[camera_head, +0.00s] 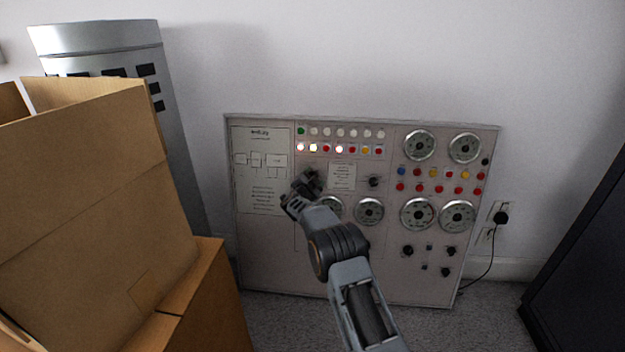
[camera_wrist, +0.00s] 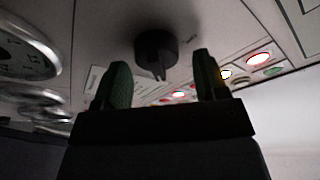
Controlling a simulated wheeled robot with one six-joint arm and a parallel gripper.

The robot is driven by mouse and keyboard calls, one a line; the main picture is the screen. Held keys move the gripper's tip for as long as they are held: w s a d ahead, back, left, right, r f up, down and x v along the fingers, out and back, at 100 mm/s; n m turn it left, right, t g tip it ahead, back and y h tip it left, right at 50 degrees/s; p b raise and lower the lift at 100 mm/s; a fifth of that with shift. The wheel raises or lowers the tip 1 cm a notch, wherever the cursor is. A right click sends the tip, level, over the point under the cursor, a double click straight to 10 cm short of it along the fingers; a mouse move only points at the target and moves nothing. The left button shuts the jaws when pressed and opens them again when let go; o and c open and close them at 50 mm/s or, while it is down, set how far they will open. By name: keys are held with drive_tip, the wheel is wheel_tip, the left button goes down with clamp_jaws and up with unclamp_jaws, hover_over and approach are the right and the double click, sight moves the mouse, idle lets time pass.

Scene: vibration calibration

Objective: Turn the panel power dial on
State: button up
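The grey control panel (camera_head: 265,260) leans against the wall. In the wrist view, a black dial (camera_wrist: 155,45) with a pointed tab sticks out of the panel. My gripper (camera_wrist: 162,64) is open, its two green-padded fingers spread on either side of the dial, which lies just beyond the fingertips. I see no contact between them. In the head view, my gripper (camera_head: 305,184) is in front of the left-middle of the panel and hides what is behind it. Another black knob (camera_head: 374,181) shows to its right. I cannot read the dial's label.
Several round gauges (camera_head: 419,145) and coloured lights (camera_head: 326,148) sit on the panel; some lights glow. Cardboard boxes (camera_head: 90,210) and a grey cylinder (camera_head: 182,130) stand at left. A dark cabinet (camera_head: 585,275) is at right. A cable runs from the wall socket (camera_head: 500,217).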

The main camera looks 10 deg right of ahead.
drive_tip(key=p+v, duration=0.3)
drive_tip(key=v, duration=1)
drive_tip(key=shift+s+a+p, duration=0.25)
drive_tip(key=shift+s+p, duration=0.05)
drive_tip(key=shift+p, duration=0.05)
drive_tip(key=s+r+n+g+y+p, duration=0.1)
drive_tip(key=s+r+n+y+p, duration=0.2)
drive_tip(key=r+p, duration=0.5)
drive_tip(key=s+r+n+g+y+p, duration=0.1)
drive_tip(key=s+r+n+y+p, duration=0.25)
drive_tip(key=r, duration=0.85)
drive_tip(key=s+r+n+g+y+p, duration=0.1)
drive_tip(key=s+r+n+y+p, duration=0.25)
drive_tip(key=r+p, duration=0.5)
drive_tip(key=s+d+r+n+g+p, duration=0.1)
drive_tip(key=s+d+r+g+p, duration=0.1)
drive_tip(key=s, duration=0.7)
drive_tip(key=s+d+r+n+g+p, duration=0.2)
drive_tip(key=s+r+g+p, duration=0.2)
drive_tip(key=s, duration=0.6)
drive_tip(key=s+d+r+n+g+h+p, duration=0.1)
drive_tip(key=s+d+r+n+g+p, duration=0.1)
drive_tip(key=s+r+p, duration=0.5)
drive_tip(key=s+g, duration=0.1)
drive_tip(key=s, duration=0.2)
drive_tip(key=shift+s+p, duration=0.25)
drive_tip(key=shift+p, duration=0.15)
